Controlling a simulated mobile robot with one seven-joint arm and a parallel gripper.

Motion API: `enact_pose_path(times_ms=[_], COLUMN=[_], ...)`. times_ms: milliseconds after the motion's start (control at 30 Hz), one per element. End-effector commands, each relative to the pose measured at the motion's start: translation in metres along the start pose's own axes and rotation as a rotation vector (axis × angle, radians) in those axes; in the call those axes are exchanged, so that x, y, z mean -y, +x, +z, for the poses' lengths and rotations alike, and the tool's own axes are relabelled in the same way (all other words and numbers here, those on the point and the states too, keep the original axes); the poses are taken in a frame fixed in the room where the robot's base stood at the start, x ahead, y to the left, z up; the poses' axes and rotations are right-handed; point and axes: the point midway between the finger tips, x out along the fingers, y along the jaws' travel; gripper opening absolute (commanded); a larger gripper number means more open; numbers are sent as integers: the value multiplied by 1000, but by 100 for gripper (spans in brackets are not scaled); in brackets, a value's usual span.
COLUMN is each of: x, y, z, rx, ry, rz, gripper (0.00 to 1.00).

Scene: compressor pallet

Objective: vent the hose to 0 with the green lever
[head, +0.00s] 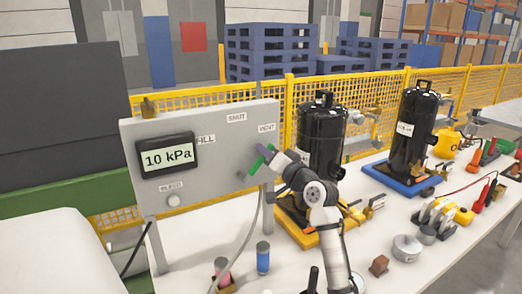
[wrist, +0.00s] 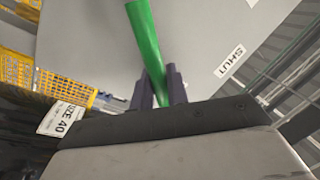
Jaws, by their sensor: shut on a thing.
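The grey panel (head: 215,130) carries a display (head: 167,155) that reads 10 kPa. Labels on it read SHUT, VENT, FILL (partly hidden) and BLEED. The green lever (head: 262,157) is at the panel's right side, below the VENT label, slanted up to the right. In the wrist view the green lever (wrist: 144,36) runs down between the two fingers. My gripper (head: 272,152) is at the lever and shut on it; in the wrist view its fingers (wrist: 160,90) stand on both sides of the lever. The lever's pivot is hidden by my gripper. A grey hose (head: 252,235) hangs below the panel.
A blue-capped cylinder (head: 263,258) stands below the panel. A yellow mesh fence (head: 195,100) runs behind.

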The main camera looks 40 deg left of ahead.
Motion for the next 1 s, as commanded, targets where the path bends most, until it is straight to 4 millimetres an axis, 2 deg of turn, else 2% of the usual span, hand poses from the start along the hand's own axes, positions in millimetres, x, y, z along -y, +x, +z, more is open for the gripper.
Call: enact_pose_path(times_ms=[300, 800, 833, 967, 1000], x=[-12, -13, -13, -13, -13], y=[-2, -3, -3, -3, -3], z=[0, 0, 0, 0, 0], rx=[-22, -26, -26, -26, -26], ry=[109, 125, 125, 125, 125], rz=[1, 1, 1, 1, 1], gripper=[0, 0, 18, 35, 36])
